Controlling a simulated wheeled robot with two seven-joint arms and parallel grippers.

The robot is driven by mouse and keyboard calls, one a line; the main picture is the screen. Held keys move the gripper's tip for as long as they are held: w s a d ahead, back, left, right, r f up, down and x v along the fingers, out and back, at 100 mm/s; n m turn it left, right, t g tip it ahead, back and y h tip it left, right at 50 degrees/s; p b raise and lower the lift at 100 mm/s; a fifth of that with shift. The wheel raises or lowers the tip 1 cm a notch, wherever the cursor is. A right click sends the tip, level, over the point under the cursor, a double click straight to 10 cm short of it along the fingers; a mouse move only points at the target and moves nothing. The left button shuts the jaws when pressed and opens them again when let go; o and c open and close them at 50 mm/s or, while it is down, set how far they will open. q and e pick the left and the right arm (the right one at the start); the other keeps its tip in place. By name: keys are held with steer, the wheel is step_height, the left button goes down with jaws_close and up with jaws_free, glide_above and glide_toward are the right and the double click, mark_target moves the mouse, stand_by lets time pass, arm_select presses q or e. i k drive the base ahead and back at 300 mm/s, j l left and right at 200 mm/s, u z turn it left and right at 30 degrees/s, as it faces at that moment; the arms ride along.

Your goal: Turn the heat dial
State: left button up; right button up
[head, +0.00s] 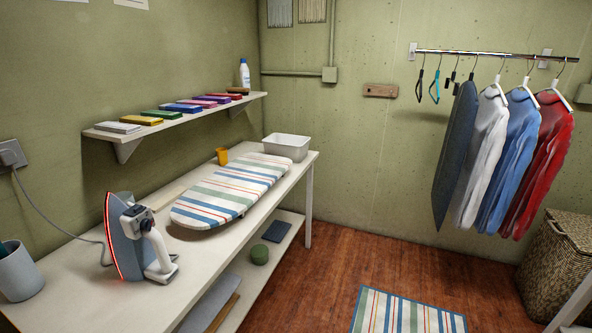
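An iron (127,247) stands upright on its heel on the white table (75,290) at the left. Its soleplate edge glows red and faces left. A small dark part that looks like the heat dial (137,211) is on the iron's upper body; its markings are too small to read. A grey cord runs from the iron to a wall socket (11,154). Neither of my grippers is in view.
A striped ironing board (232,190) lies on the table behind the iron. A grey cup (18,274) stands at the left. A yellow cup (222,156) and white bin (286,147) are farther back. A wall shelf (200,115) hangs above. Open floor lies right of the table.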

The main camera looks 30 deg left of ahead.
mark_target(146, 224)
steer(key=i+u, duration=0.3)
steer(key=i, duration=0.25)
steer(key=i+l+u, duration=0.1)
steer(key=i+u, duration=0.2)
steer(key=i, duration=0.25)
steer(key=i+l+u, duration=0.3)
steer(key=i, duration=0.25)
steer(key=i+u, duration=0.2)
steer(key=u, duration=0.25)
steer(key=i+l+u, duration=0.15)
steer(key=u, duration=0.3)
steer(key=i+l+u, duration=0.15)
steer(key=u, duration=0.3)
steer(key=i+l+u, duration=0.15)
steer(key=u, duration=0.3)
steer(key=l+u, duration=0.45)
steer(key=i+l+u, duration=0.1)
steer(key=u, duration=0.35)
steer(key=l+u, duration=0.45)
steer(key=j, duration=0.1)
